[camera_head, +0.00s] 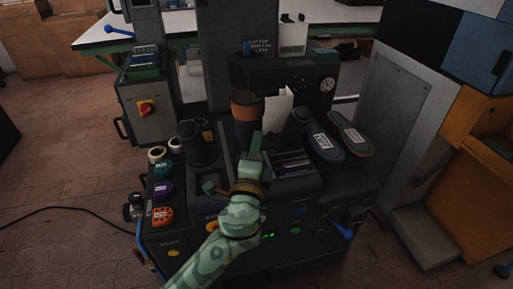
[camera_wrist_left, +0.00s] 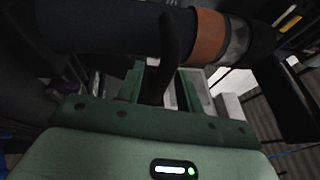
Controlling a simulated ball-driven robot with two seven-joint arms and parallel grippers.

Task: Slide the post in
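A thick dark cylinder with a brown band (camera_head: 247,110), which looks like the post, stands near upright under the press head. In the left wrist view its brown band (camera_wrist_left: 208,36) crosses the top. My left gripper (camera_head: 254,147) is just in front of the cylinder's lower part. In the left wrist view a dark bar or handle (camera_wrist_left: 173,45) runs down from the cylinder between my green fingers (camera_wrist_left: 163,82). It nearly fills the gap; whether the fingers press on it is unclear. The cylinder's lower end is hidden behind my gripper. My right gripper is not in view.
The dark press head (camera_head: 285,74) with a round gauge rises behind. Two shoe-sole shapes (camera_head: 337,140) lie at right, and several coloured labelled pieces (camera_head: 163,190) line the left edge. Dark stub cylinders flank my gripper closely. A grey cabinet (camera_head: 400,110) stands at right.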

